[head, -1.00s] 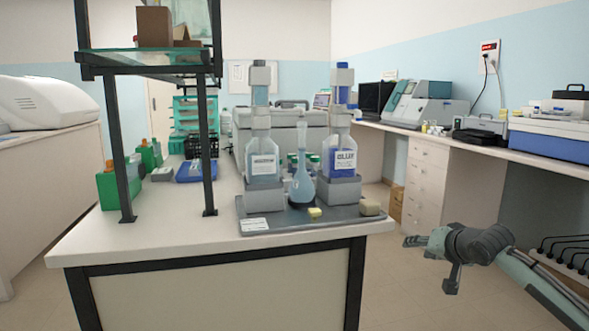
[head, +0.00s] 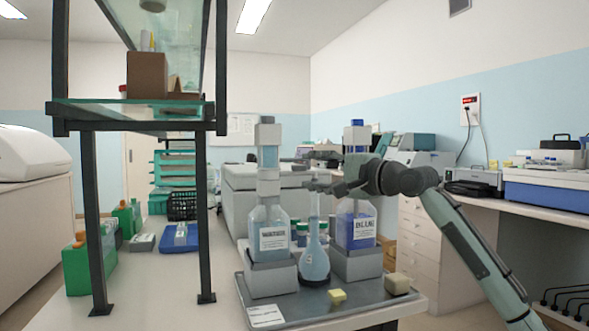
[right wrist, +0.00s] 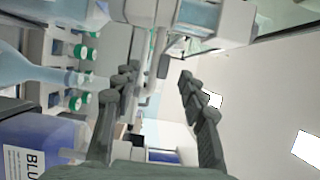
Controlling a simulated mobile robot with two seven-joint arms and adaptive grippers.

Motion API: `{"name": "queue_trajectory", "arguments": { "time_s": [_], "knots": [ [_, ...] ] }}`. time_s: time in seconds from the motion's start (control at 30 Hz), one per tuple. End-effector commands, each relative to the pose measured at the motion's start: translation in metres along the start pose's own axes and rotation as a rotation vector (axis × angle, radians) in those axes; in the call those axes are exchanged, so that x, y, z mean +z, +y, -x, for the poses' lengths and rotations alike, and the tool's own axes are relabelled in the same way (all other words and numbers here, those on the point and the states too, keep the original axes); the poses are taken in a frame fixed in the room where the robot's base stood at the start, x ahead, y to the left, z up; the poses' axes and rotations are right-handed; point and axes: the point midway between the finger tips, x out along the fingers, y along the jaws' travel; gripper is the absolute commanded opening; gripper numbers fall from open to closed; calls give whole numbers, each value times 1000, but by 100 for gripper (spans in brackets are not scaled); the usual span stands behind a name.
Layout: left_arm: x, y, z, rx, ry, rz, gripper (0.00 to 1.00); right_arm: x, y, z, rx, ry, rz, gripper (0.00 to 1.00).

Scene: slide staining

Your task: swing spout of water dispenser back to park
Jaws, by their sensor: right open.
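The water dispenser (head: 268,235) is a clear bottle of pale liquid with a white label and a grey pump head, standing on a grey block on the tray. Its pump head shows at the top of the right wrist view (right wrist: 222,22). A thin pale bent tube, apparently the spout (right wrist: 164,58), hangs from it between the finger lines and beyond the tips. My right gripper (head: 302,173) reaches in from the right at pump height, in front of the blue bottle's neck. Its fingers (right wrist: 156,82) are open, with nothing held between them. My left gripper is out of view.
The BLUE bottle (head: 356,228) stands right of the dispenser, close under my right arm. A round flask (head: 314,265) stands between the bottles. A black-framed shelf (head: 202,170) stands at left.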

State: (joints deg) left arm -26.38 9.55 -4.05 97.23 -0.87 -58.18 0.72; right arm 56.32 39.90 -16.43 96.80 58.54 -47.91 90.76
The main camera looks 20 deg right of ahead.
Motion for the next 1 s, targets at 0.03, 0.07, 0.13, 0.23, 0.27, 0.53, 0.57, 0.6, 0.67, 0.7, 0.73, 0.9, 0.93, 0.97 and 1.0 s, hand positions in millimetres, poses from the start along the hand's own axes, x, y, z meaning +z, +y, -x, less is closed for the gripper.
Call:
{"name": "queue_trajectory", "arguments": {
  "time_s": [0.03, 0.07, 0.13, 0.23, 0.27, 0.53, 0.57, 0.6, 0.67, 0.7, 0.73, 0.9, 0.93, 0.97, 1.0],
  "knots": [
    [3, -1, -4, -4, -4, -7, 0, 0, -2, -10, 1, -1, -3, 42],
    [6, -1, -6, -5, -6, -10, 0, 0, -2, -15, 1, -1, -3, 42],
    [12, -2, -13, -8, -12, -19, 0, 0, -2, -26, 0, 0, 0, 42],
    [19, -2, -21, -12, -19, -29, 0, 0, -1, -39, 1, 0, -1, 42],
    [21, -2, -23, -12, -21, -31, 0, 0, -1, -42, 1, 0, -1, 42],
    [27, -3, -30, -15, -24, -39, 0, 0, 1, -53, 1, 1, 2, 42],
    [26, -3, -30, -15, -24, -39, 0, 0, 1, -53, 1, 1, 2, 42],
    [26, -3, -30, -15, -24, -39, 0, 0, 1, -52, 1, 1, 2, 42],
    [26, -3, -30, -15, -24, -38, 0, 0, 1, -52, 1, 1, 2, 42],
    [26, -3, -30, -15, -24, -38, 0, 0, 1, -52, 1, 1, 2, 38],
    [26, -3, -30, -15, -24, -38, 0, 0, 1, -52, 1, 1, 2, 35],
    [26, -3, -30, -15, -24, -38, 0, 0, 1, -52, 2, 1, 2, 14],
    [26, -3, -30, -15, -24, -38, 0, 0, 1, -52, 2, 1, 2, 10],
    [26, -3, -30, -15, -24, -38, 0, 0, 1, -52, 2, 1, 2, 6],
    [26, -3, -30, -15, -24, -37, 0, 0, 1, -52, 2, 1, 2, 1]
  ]
}}
